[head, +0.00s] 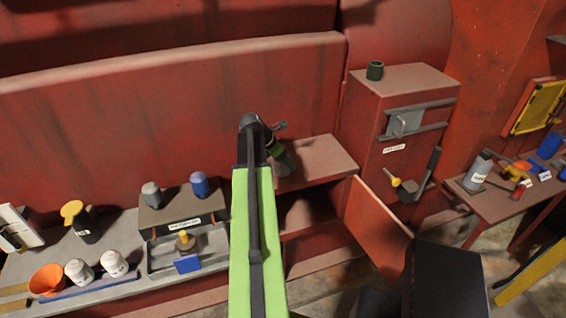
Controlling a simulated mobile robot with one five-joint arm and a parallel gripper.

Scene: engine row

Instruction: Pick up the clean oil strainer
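I cannot read which thing is the clean oil strainer. A grey cylinder (151,196) and a blue cylinder (200,184) stand upright on a labelled box on the left bench. A dark green, cup-like cylinder (375,70) stands on top of the red cabinet. My green arm reaches up the middle of the view. My gripper (277,130) is at its far end, above the red ledge, and its fingers are too small and dark to judge. A dark green and grey thing (284,157) shows just below it; whether they touch is unclear.
The left bench (125,290) holds an orange funnel (47,281), two white-grey jars, a yellow-topped can (82,222) and a tray (160,259). A red door (378,228) hangs open below the ledge (320,160). A cluttered table (492,205) stands at right.

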